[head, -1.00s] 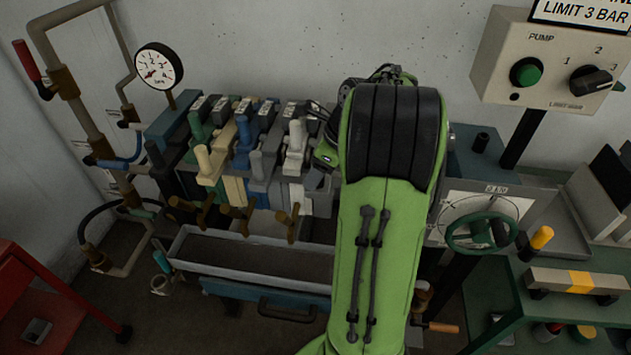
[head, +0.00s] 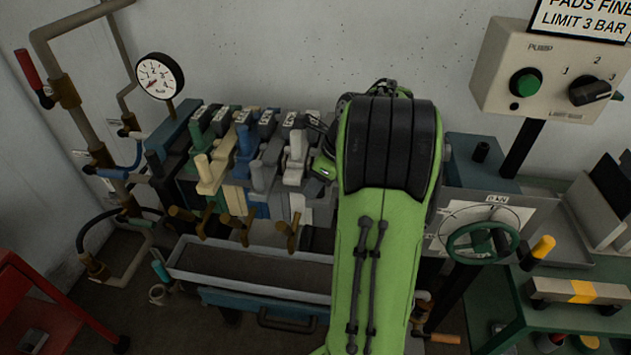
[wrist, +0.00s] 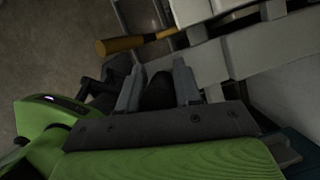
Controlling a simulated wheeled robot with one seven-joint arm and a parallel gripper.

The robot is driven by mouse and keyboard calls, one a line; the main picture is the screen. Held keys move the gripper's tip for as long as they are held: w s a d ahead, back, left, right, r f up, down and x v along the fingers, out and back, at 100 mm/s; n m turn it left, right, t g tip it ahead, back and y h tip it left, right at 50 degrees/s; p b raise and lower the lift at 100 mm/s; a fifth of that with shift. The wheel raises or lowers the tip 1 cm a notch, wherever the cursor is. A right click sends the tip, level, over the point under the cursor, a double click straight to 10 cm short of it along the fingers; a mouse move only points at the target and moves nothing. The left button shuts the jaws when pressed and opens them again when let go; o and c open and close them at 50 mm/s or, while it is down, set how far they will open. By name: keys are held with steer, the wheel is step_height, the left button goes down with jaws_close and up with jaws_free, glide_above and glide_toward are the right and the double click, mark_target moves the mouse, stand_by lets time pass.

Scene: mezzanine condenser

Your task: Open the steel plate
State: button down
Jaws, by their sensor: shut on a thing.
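A row of press plates stands in the head view, each with an upright handle and several with a brass tap below. They run from dark and green through a cream plate (head: 232,198), a blue plate (head: 245,150) and a grey-blue plate (head: 262,172) to a pale grey plate (head: 296,160). I cannot tell surely which is the steel plate; the row's right end is hidden behind my arm. In the wrist view my gripper (wrist: 158,88) is shut on a dark handle (wrist: 158,92) beside pale grey plates (wrist: 240,50). My fingertips are hidden in the head view.
A long drip tray (head: 245,265) lies below the plates. A pressure gauge (head: 160,76) and pipes stand left. A pump box (head: 550,75), a green handwheel (head: 482,242) and a green bench (head: 530,310) are right. A red cart (head: 40,300) is at lower left.

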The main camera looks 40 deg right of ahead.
steer(key=s+d+p, duration=1)
steer(key=s+d, duration=0.1)
steer(key=s, duration=0.4)
steer(key=shift+d, duration=0.3)
steer(key=c, duration=0.8)
jaws_free()
steer(key=shift+c, duration=0.2)
steer(key=p+v, duration=0.4)
steer(key=v, duration=1.1)
steer(key=shift+r, duration=0.35)
steer(key=shift+s, duration=0.1)
